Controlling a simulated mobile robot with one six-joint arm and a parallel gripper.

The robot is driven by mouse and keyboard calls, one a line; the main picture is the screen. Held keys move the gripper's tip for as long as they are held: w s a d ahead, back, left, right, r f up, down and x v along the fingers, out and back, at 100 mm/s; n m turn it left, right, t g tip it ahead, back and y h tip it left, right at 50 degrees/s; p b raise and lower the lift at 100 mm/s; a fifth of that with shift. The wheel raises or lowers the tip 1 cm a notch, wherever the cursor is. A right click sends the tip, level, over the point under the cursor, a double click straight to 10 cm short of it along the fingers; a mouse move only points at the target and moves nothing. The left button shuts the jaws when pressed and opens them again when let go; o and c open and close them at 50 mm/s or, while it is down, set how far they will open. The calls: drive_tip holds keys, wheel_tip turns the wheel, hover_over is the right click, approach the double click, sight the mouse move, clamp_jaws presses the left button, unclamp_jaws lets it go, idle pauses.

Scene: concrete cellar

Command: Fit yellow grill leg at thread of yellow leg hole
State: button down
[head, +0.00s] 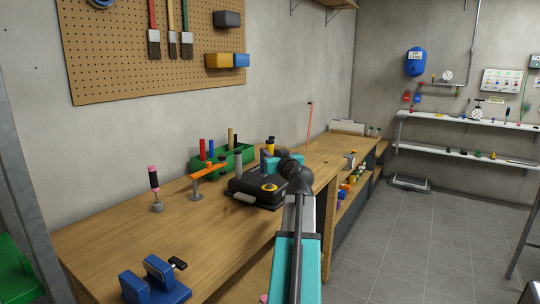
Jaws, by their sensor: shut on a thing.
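A black grill body (255,193) lies on the wooden bench, with a grey upright post (238,163) at its far left. A yellow-marked hole (269,187) shows on its top, near the right side. My gripper (268,163) is above the back right of the grill, shut on a dark leg with a yellow band (270,141), which stands roughly upright. The leg's lower end is hidden by the gripper and the wrist, so I cannot tell whether it touches the grill. The fingers are small and partly hidden.
A green holder (222,158) with red, blue and black upright pieces stands behind the grill. An orange-armed stand (205,173) and a pink-and-black tool on a stand (155,188) are to the left. A blue vise (155,280) sits at the front. Bare bench lies between them.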

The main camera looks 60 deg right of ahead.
drive_tip(key=shift+f+b, duration=2.25)
drive_tip(key=shift+b, duration=0.05)
drive_tip(key=shift+b, duration=1.3)
idle(0.8)
drive_tip(key=shift+f+b, duration=1.1)
drive_tip(key=shift+b, duration=0.05)
idle(0.5)
drive_tip(key=c, duration=1.4)
unclamp_jaws()
drive_tip(key=shift+c, duration=0.2)
